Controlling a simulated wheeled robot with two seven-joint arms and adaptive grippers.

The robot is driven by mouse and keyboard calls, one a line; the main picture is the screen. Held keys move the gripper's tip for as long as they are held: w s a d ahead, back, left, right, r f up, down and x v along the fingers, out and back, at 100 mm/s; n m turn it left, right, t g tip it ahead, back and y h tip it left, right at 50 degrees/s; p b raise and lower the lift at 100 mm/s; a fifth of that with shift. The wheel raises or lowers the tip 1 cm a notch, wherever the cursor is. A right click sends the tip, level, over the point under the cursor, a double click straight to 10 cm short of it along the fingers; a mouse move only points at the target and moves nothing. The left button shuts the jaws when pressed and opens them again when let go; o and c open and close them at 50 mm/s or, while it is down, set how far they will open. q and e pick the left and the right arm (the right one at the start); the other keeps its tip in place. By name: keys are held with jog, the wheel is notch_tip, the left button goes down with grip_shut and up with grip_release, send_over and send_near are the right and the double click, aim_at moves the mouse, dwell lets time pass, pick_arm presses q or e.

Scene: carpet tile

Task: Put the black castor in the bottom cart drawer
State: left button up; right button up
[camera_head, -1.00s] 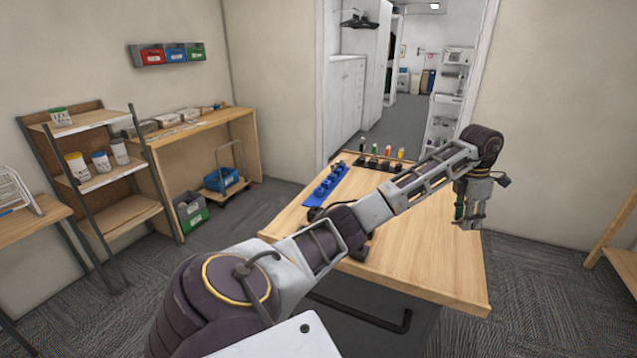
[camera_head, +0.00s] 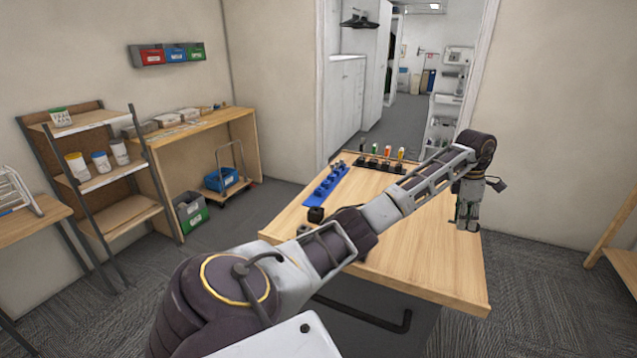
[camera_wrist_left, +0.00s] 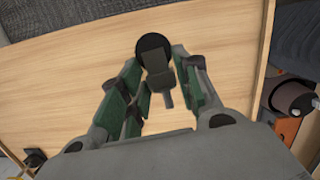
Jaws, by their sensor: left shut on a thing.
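My left gripper (camera_head: 467,222) is above the right side of the wood-topped cart (camera_head: 430,262). In the left wrist view its fingers (camera_wrist_left: 155,92) are closed around the black castor (camera_wrist_left: 153,44), whose round wheel sticks out past the fingertips. The castor is clear of the cart top, but how high I cannot tell. In the head view I cannot make the castor out at the fingers. The cart's dark grey front shows a black drawer handle (camera_head: 362,314) at the lower edge of the head view. The bottom drawer is out of sight there. My right gripper is not in view.
On the cart top are a blue holder (camera_head: 326,186), a dark rack with colored items (camera_head: 380,164) and a small black object (camera_head: 316,214). An orange item (camera_wrist_left: 284,131) shows beside the cart edge in the wrist view. A shelf (camera_head: 85,190) stands left.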

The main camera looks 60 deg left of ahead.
pick_arm(q)
jog(key=m, duration=0.2)
jog(key=w+m, duration=0.1)
jog(key=m, duration=0.3)
jog(key=shift+w+r+m+g+h, duration=0.15)
jog(key=shift+r+m+g+h, duration=0.15)
jog(key=shift+g, duration=0.1)
jog(key=shift+w+r+m+g, duration=0.1)
jog(key=shift+w+m+g, duration=0.1)
jog(key=shift+m, duration=0.8)
jog(key=shift+w+r+m+g, duration=0.15)
jog(key=shift+w+m, duration=0.1)
jog(key=shift+m, duration=0.75)
jog(key=shift+w+f+m+g, duration=0.1)
jog(key=shift+w+m+g, duration=0.1)
jog(key=shift+m, duration=0.8)
jog(key=shift+m, duration=0.4)
